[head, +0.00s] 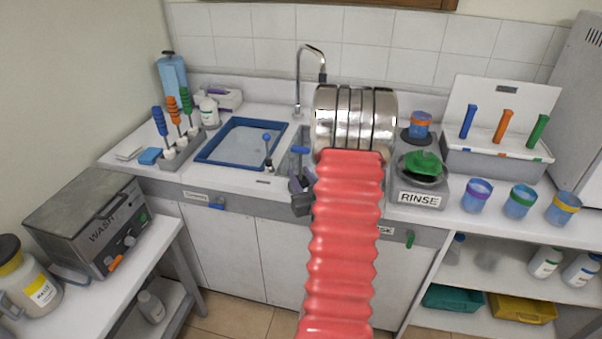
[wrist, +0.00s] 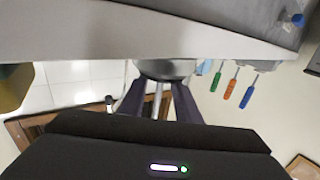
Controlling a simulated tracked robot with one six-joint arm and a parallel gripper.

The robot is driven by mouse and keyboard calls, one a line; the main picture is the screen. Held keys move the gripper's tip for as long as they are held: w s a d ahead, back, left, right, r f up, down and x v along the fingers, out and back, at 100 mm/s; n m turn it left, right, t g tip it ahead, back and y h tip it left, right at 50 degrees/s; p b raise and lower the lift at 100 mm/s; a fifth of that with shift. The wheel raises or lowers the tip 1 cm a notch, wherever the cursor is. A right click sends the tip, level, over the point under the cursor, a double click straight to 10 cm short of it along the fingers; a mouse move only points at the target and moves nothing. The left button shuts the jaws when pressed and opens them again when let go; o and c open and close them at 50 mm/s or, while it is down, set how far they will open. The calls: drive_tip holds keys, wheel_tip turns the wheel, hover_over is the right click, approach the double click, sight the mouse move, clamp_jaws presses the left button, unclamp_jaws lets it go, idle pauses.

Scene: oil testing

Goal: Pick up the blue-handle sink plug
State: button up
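In the head view, a short blue bar (head: 300,150), which looks like the handle of the sink plug, lies over the metal sink left of my arm. The rest of the plug cannot be made out. My dark gripper (head: 299,184) is at the counter's front edge, just in front of the handle. In the wrist view, which is upside down, my gripper (wrist: 156,98) has its two fingers apart, with no held thing visible between them. A metal dome (wrist: 165,68) shows beyond the fingertips. I cannot tell whether it is part of the plug.
The tap (head: 299,85) stands behind the sink. The RINSE unit (head: 418,198) and cups are to the right. My red arm hides part of the counter.

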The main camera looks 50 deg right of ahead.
sight(302, 150)
clamp_jaws()
idle(0.5)
drive_tip(key=shift+r, duration=0.15)
drive_tip(key=shift+r, duration=4.9)
